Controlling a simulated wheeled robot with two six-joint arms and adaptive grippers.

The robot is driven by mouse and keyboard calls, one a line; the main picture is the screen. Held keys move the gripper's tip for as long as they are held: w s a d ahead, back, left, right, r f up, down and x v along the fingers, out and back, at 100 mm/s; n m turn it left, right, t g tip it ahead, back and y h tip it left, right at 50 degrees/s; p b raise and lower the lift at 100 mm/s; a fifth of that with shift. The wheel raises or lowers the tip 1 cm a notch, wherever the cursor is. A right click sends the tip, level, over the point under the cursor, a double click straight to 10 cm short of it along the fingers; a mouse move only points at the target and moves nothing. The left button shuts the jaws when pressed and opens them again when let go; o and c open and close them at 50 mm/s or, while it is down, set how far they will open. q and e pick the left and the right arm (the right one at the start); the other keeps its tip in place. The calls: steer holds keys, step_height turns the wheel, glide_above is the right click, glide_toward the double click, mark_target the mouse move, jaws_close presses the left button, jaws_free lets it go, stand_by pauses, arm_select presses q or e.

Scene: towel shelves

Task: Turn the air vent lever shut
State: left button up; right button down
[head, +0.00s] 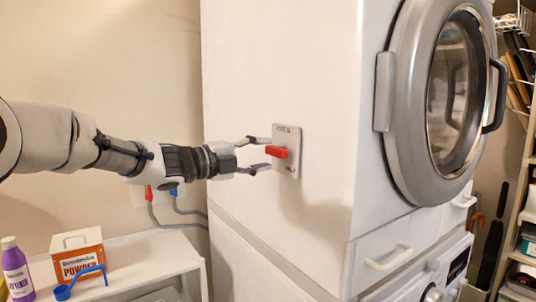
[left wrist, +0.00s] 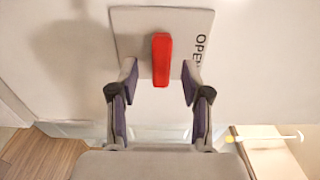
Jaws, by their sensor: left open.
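The red air vent lever (head: 277,152) sits on a pale square plate (head: 292,137) on the white side panel of the stacked machine. In the left wrist view the lever (left wrist: 161,58) stands upright in the picture, and the plate (left wrist: 135,30) has the word OPEN at its right edge. Small lettering on the plate in the head view is too small to read surely. My left gripper (head: 260,154) is open, its fingertips above and below the lever's near end. In the left wrist view its fingers (left wrist: 160,82) flank the lever with gaps on both sides. My right gripper is not seen.
The round machine door (head: 390,120) is at the right.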

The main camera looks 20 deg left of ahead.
arm_select(q)
steer(key=v, duration=0.5)
steer(key=shift+s+a, duration=0.1)
steer(key=shift+s, duration=0.1)
